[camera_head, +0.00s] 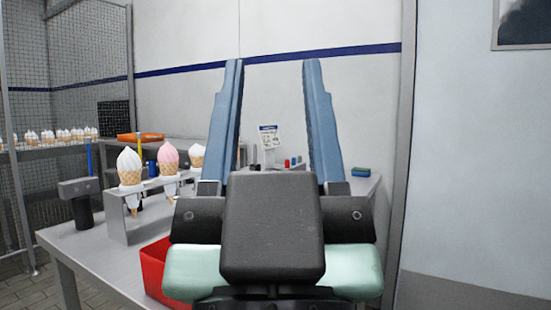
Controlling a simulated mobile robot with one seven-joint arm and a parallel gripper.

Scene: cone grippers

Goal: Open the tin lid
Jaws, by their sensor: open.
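My gripper (270,70) is large in the middle of the head view, with its two long blue fingers pointing up and spread wide apart. Nothing is between the fingertips except the wall behind. No tin or tin lid can be made out in this view. My gripper's dark body hides the middle of the table (92,246) and anything standing behind it.
A metal rack (118,225) holds several ice cream cones (130,168) on the left. A red bin (152,268) sits partly behind my gripper. A blue-green sponge (361,172) lies at the right back. A sign (268,136) stands at the back. A post (400,150) rises on the right.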

